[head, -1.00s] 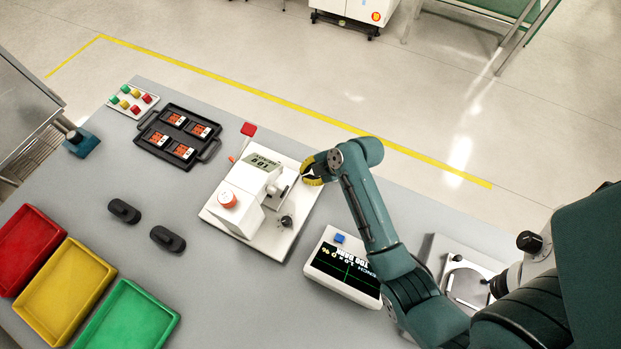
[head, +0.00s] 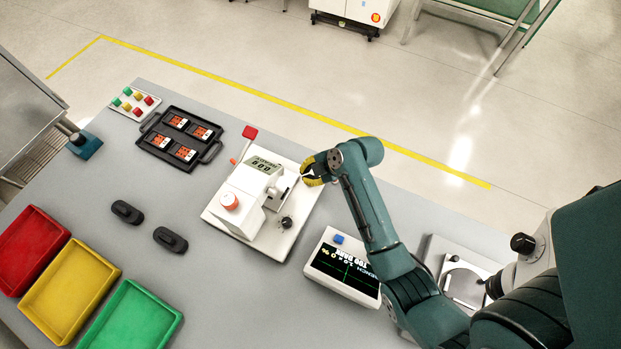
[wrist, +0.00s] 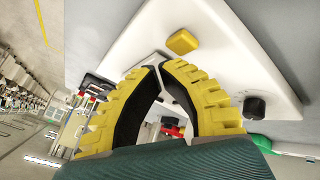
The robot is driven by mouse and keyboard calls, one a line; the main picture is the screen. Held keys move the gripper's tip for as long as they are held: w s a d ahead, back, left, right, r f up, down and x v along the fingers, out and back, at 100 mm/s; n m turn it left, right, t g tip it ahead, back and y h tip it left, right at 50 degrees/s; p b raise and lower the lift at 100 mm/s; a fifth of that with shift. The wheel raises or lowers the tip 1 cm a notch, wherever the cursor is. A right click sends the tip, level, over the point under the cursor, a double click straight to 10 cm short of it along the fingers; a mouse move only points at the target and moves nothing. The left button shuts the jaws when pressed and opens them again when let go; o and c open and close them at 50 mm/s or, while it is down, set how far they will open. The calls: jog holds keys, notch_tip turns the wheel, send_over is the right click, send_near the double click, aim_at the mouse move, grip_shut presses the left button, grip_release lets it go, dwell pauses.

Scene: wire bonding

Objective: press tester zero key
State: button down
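The white bond tester (head: 240,195) stands mid-bench with a tilted display (head: 262,167), an orange-red knob (head: 230,201) and a black knob (head: 287,222). In the wrist view a yellow key (wrist: 182,41) sits on its white base, with a black knob (wrist: 253,108) to the right. No label shows on the key, and I cannot make it out in the head view. My gripper (head: 313,170) is at the tester's right edge. In the wrist view its yellow fingers (wrist: 159,66) meet closely at the tips, with nothing seen held. The key appears just beyond the tips, apart from them.
A screen unit with a blue button (head: 338,239) stands right of the tester. A red-flagged lever (head: 249,132) rises behind it. A black tray (head: 199,158), two dark pads (head: 126,212) and red, yellow (head: 112,265) and green bins lie left. Bench between is clear.

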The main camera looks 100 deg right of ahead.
notch_tip(320, 180, up, 5)
jog(key=p, duration=0.4)
jog(key=shift+r+p, duration=0.1)
jog(key=shift+p, duration=0.25)
dwell(0.4)
dwell(0.4)
